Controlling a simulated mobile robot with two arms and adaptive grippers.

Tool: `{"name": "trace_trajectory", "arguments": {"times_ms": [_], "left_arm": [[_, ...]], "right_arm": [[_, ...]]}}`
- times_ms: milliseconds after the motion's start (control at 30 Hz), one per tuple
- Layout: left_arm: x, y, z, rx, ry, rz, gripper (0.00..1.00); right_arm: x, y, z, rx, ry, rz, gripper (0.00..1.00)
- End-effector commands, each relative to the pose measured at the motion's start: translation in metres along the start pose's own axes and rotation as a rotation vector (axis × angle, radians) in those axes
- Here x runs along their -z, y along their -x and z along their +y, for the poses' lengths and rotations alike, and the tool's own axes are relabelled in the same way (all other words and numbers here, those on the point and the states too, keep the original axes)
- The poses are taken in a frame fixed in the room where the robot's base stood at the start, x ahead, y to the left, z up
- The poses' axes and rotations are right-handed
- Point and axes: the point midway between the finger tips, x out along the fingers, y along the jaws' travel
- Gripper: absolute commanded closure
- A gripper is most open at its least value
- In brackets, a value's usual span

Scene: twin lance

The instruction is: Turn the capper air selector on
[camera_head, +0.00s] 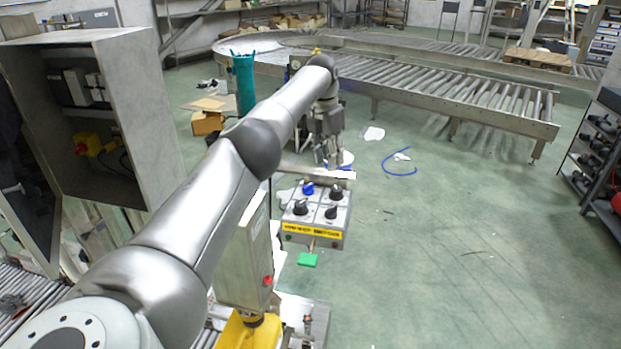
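A grey control box (315,236) with several knobs on its sloped top stands right of centre, with a yellow label strip on its front. One knob is blue (308,188); the others are black, such as the near left one (300,207) and the far right one (336,193). The label text is too small to read, so I cannot tell which knob is the capper air selector. My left gripper (334,164) points down just behind the box's far edge, apparently apart from the knobs. Its fingertips are small, and their opening is unclear. My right gripper is out of view.
A tall grey cabinet (118,60) stands open at the left. A roller conveyor (460,95) runs across the back. A green tag (308,260) hangs below the box. A blue hose (400,174) lies on the floor. The floor right of the box is mostly clear.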

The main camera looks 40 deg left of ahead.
Motion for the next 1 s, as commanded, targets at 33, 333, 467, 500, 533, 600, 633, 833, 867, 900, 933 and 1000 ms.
{"name": "trace_trajectory", "arguments": {"times_ms": [33,333,467,500,533,600,633,833,867,900,933,1000], "left_arm": [[0.014,0.014,0.014,-0.014,0.032,0.038,0.69],[0.044,0.025,0.034,-0.032,0.086,0.121,0.69],[0.046,0.006,0.034,-0.032,0.085,0.121,0.69],[0.047,0.002,0.034,-0.032,0.085,0.121,0.69],[0.047,-0.003,0.034,-0.031,0.085,0.121,0.69],[0.049,-0.015,0.034,-0.031,0.085,0.121,0.69],[0.049,-0.02,0.034,-0.031,0.084,0.121,0.69],[0.052,-0.051,0.034,-0.03,0.085,0.119,0.69],[0.052,-0.055,0.034,-0.029,0.085,0.119,0.69],[0.052,-0.059,0.034,-0.03,0.085,0.118,0.69],[0.053,-0.062,0.035,-0.03,0.086,0.118,0.69],[0.054,-0.068,0.035,-0.03,0.086,0.118,0.69]], "right_arm": [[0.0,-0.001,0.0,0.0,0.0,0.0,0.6],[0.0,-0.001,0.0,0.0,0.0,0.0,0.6],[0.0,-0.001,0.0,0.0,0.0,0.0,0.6],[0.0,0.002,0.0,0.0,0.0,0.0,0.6],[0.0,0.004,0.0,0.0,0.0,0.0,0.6],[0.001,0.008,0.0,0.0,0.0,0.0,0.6],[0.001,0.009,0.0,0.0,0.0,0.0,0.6],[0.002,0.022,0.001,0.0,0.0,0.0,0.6],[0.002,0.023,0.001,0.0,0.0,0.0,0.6],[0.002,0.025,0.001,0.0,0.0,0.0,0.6],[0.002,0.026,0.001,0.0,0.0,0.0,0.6],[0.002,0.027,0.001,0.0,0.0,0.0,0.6]]}}
